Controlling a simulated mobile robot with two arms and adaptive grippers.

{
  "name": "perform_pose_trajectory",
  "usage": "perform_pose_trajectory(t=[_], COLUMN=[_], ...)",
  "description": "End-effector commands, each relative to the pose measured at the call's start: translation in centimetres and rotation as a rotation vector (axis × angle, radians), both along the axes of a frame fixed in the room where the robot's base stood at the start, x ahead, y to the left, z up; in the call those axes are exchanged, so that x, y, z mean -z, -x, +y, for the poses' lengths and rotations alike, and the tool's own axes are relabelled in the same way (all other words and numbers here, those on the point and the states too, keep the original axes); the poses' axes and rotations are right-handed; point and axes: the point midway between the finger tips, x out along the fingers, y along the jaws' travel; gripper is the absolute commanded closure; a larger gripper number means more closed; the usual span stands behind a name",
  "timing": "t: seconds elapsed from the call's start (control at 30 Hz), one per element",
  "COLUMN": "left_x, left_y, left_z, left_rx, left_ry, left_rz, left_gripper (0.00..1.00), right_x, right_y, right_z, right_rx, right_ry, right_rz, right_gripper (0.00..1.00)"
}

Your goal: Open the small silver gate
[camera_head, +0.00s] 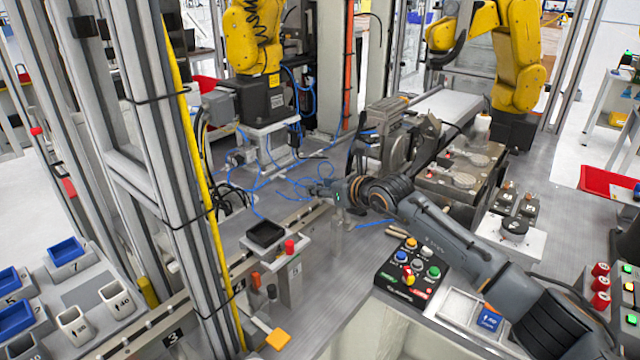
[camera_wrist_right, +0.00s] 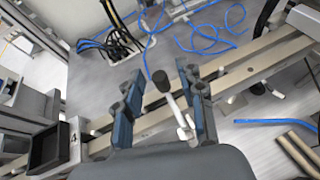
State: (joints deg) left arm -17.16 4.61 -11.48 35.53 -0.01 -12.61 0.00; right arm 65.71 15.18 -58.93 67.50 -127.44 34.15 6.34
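My right arm comes in from the right in the head view, and its gripper (camera_head: 316,188) is over the rail in the middle of the bench. In the right wrist view the gripper (camera_wrist_right: 163,80) is open, with its two blue-grey fingers apart. A small silver lever with a black knob (camera_wrist_right: 163,82) shows between the fingers; it may belong to the gate, and I cannot tell whether a finger touches it. A silver upright piece (camera_head: 338,218) stands just below the gripper in the head view. I cannot make out the whole gate. My left gripper is not in view.
A long rail (camera_wrist_right: 240,65) runs under the gripper. A button panel (camera_head: 411,270) is in front on the right. Loose blue cables (camera_head: 262,180) lie behind. A metal frame with a yellow strip (camera_head: 195,165) stands left.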

Motion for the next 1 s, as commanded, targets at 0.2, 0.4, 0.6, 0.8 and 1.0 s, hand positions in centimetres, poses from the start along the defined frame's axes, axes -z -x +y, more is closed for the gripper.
perform_pose_trajectory(t=[0.2, 0.4, 0.6, 0.8, 1.0], left_x=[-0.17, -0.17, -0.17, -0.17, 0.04], left_y=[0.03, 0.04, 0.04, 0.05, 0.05], left_z=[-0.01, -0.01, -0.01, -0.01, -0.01], left_rx=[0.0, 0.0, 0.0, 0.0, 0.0], left_ry=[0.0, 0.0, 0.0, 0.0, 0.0], left_rz=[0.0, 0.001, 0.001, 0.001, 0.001], left_gripper=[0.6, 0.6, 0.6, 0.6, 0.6], right_x=[0.39, 0.48, 0.48, 0.49, 0.61], right_y=[-0.84, -0.96, -0.94, -0.94, -0.93], right_z=[0.73, 0.77, 0.76, 0.74, 0.72], right_rx=[0.0, 0.001, 0.001, 0.001, 0.001], right_ry=[-0.001, -0.001, -0.001, -0.001, -0.005], right_rz=[-0.001, -0.002, 0.0, 0.0, -0.003], right_gripper=[0.61, 0.61, 0.79, 1.0, 1.0])
